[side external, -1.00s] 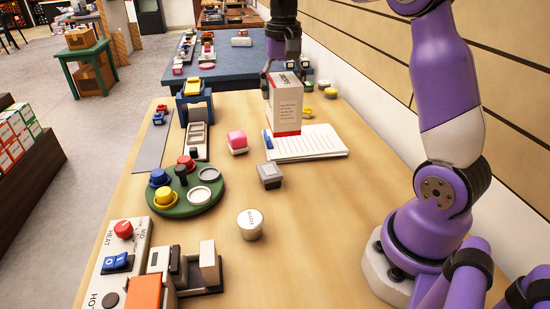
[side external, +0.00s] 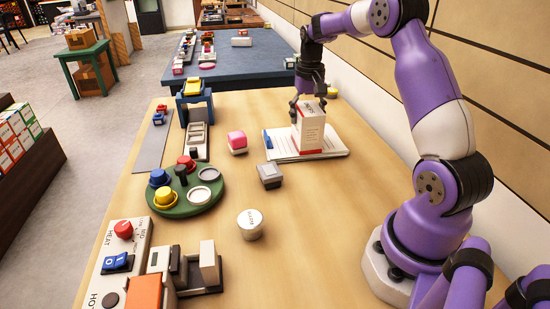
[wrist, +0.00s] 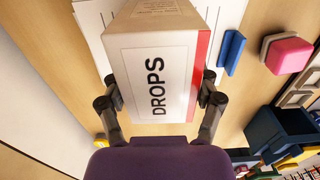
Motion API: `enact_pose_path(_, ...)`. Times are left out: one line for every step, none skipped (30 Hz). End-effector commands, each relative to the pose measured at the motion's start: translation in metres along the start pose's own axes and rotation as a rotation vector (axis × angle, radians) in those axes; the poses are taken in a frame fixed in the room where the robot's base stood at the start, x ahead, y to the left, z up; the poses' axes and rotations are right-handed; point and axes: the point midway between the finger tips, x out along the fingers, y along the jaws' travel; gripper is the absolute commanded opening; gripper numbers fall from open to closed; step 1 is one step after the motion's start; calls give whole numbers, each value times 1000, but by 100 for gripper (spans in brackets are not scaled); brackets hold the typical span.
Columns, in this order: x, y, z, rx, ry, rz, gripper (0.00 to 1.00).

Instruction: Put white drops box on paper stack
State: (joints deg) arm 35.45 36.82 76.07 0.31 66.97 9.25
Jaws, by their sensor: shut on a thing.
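The white drops box (side external: 309,132), with a red band along its lower edge, stands upright over the paper stack (side external: 336,145) in the side view. Its base appears at or just above the top sheet; I cannot tell if they touch. My gripper (side external: 308,101) is shut on the upper part of the box. In the wrist view, the box (wrist: 160,75) shows its "DROPS" label between the two fingers of my gripper (wrist: 160,97). The paper stack (wrist: 90,22) shows behind it.
A blue clip-like piece (side external: 268,140) lies at the stack's left edge. A pink block (side external: 237,142) and a grey block (side external: 270,175) sit to the left. A round white tin (side external: 250,223) stands nearer the camera. Bare wood lies in front of the stack.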

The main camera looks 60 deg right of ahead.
Motion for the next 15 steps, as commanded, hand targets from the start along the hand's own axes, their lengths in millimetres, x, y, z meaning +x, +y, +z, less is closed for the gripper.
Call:
enact_pose_path(0,0,0,0,1,0,24)
enact_pose_path(0,0,0,0,1,0,24)
enact_pose_path(0,0,0,0,1,0,24)
enact_pose_path(0,0,0,0,0,0,24)
enact_pose_path(1,0,0,0,0,0,24)
enact_pose_path(2,0,0,0,0,0,24)
enact_pose_path(3,0,0,0,0,0,24)
enact_pose_path(3,0,0,0,0,0,87)
enact_pose_path(3,0,0,0,0,0,100)
enact_pose_path(3,0,0,0,0,0,100)
enact_pose_path(3,0,0,0,0,0,100)
enact_pose_path(3,0,0,0,0,0,100)
enact_pose_path(3,0,0,0,0,0,100)
enact_pose_path(3,0,0,0,0,0,100)
enact_pose_path(3,0,0,0,0,0,100)
